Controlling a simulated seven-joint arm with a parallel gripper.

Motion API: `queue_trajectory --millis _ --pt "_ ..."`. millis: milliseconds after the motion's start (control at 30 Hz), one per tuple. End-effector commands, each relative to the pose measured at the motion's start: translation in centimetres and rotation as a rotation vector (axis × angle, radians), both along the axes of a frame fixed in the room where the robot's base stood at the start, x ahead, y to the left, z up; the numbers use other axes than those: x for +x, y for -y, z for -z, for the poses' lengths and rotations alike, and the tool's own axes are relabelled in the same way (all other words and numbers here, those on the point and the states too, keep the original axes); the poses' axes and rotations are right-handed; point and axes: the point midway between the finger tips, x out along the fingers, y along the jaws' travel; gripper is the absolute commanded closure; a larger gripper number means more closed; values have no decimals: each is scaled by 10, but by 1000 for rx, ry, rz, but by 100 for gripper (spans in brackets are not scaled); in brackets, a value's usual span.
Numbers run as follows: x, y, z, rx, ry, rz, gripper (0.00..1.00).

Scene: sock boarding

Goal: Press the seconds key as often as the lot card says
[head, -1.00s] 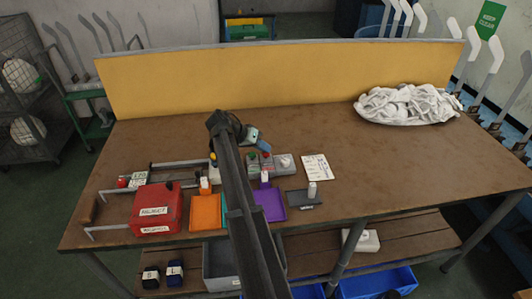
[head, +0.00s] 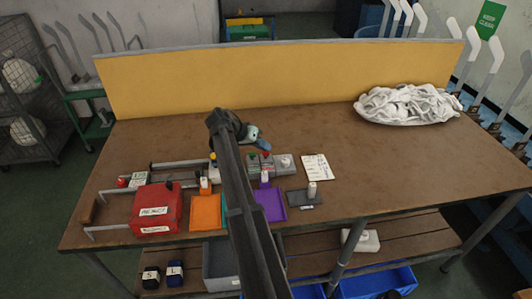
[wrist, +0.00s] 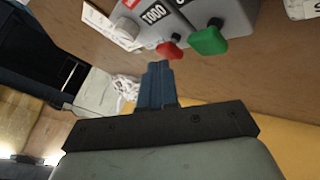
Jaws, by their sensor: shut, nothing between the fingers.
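A grey key box (head: 279,170) stands near the middle of the bench. It has a green key (head: 252,156), a red key (head: 266,155) and a pale round part at its right. The wrist view shows the red key (wrist: 169,50) and green key (wrist: 209,40) close up, with partly legible labels on the box. I cannot tell which is the seconds key. My gripper (head: 263,145) is shut and empty, just behind the box. In the wrist view its fingertips (wrist: 160,65) appear close to the red key; contact cannot be told. The white lot card (head: 317,167) lies right of the box, its writing unreadable.
A red box (head: 157,207), an orange tray (head: 205,211) and a purple tray (head: 270,204) lie at the front. A dark plate (head: 305,198) with a white-topped piece is right of them. White cloth (head: 408,104) is heaped at the back right. The bench's right side is clear.

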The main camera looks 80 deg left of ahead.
Motion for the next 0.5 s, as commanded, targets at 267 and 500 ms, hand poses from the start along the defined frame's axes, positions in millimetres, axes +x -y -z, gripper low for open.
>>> queue_trajectory --millis 267,500 --pt "0 0 -10 0 0 0 100" --pt "0 0 -11 0 0 0 100"
